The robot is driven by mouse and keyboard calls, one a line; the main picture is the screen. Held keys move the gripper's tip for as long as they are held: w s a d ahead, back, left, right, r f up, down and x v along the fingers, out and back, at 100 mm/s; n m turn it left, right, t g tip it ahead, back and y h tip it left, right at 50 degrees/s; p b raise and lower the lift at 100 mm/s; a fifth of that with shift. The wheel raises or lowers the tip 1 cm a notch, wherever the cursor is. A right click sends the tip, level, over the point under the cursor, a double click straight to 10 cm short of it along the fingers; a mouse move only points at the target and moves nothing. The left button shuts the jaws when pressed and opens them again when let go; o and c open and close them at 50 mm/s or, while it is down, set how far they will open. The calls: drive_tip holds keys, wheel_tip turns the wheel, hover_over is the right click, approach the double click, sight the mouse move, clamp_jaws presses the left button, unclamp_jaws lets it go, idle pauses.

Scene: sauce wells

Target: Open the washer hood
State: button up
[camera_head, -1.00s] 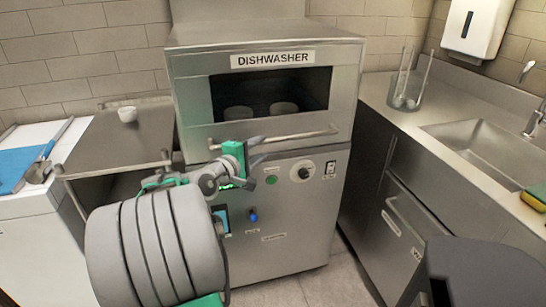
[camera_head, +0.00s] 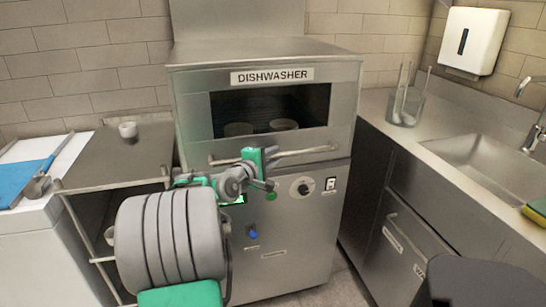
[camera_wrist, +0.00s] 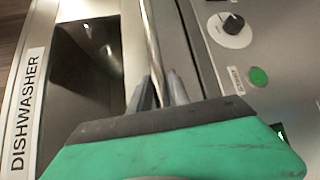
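The dishwasher hood (camera_head: 190,115) is a steel box front with a dark window, sitting down on the machine's lower body. Its bar handle (camera_head: 315,151) runs across its lower edge; it also shows in the wrist view (camera_wrist: 151,35). My gripper (camera_head: 271,170) is at the middle of this handle. In the wrist view, the two grey fingers of my gripper (camera_wrist: 162,88) stand apart, one on each side of the bar. I see no clear sign that they press on it. The gripper hides part of the handle.
The control panel below has a black knob (camera_head: 302,187) and a green button (camera_head: 271,196). A side table with a cup (camera_head: 128,131) is at left. At right are a counter with a glass container (camera_head: 406,108) and a sink (camera_head: 480,150). Cups show behind the window.

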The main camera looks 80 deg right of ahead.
clamp_jaws()
idle(1.0)
